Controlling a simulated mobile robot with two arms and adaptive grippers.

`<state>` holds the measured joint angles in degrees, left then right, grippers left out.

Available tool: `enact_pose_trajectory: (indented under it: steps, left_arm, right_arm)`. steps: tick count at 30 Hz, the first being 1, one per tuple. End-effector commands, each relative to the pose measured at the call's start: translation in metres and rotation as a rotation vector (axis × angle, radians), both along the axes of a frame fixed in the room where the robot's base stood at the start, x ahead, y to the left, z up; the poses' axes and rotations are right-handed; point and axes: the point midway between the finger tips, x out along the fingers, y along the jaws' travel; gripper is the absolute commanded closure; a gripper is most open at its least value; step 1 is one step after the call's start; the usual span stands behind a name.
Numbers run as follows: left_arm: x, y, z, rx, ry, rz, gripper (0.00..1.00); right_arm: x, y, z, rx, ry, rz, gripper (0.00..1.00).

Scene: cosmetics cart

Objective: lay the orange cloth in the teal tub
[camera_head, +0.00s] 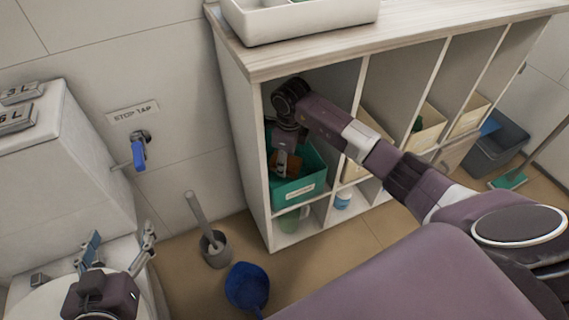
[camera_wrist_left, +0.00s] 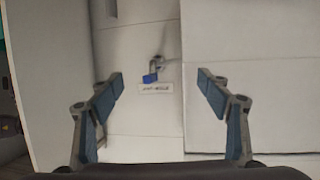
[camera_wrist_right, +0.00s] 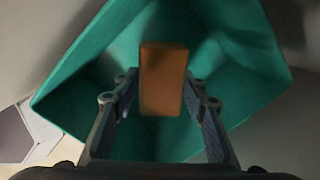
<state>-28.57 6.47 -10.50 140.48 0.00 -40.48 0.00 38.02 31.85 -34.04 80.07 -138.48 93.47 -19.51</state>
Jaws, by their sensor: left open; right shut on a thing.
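The teal tub (camera_head: 311,188) stands in the upper left compartment of the shelf unit, with a label on its front. My right arm reaches into that compartment from the right. My right gripper (camera_head: 283,172) is shut on the orange cloth (camera_head: 291,164), at the tub's opening. In the right wrist view the folded, block-like orange cloth (camera_wrist_right: 163,80) sits between the fingers, with the teal walls (camera_wrist_right: 85,75) around it. I cannot tell whether it touches the tub's bottom. My left gripper (camera_head: 118,250) is open and empty at the lower left; its spread fingers show in the left wrist view (camera_wrist_left: 160,100).
The shelf unit's wooden top (camera_head: 290,52) holds a white tray (camera_head: 300,22). Beige bins (camera_head: 425,128) fill compartments to the right. A green mug (camera_head: 292,219) sits below the tub. A toilet brush holder (camera_head: 215,248) and a blue object (camera_head: 247,287) stand on the floor. A blue-handled tap (camera_head: 139,152) juts from the wall.

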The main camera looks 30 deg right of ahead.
Motion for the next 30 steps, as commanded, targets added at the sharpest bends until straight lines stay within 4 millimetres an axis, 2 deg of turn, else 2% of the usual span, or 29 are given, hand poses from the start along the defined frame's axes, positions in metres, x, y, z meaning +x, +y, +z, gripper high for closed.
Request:
enact_pose_trajectory:
  steps: [6,12,30]
  left_arm:
    - [0.012,-0.008,0.031,-0.037,-0.151,-0.010,0.30]
    - [0.018,-0.013,0.060,-0.069,-0.276,-0.018,0.30]
    - [0.018,-0.014,0.072,-0.082,-0.327,-0.021,0.30]
  right_arm:
    - [0.010,0.002,0.002,0.012,0.115,0.000,0.83]
    - [0.007,0.001,-0.014,0.009,0.111,0.001,0.83]
    - [0.007,0.000,-0.017,0.007,0.109,0.001,0.83]
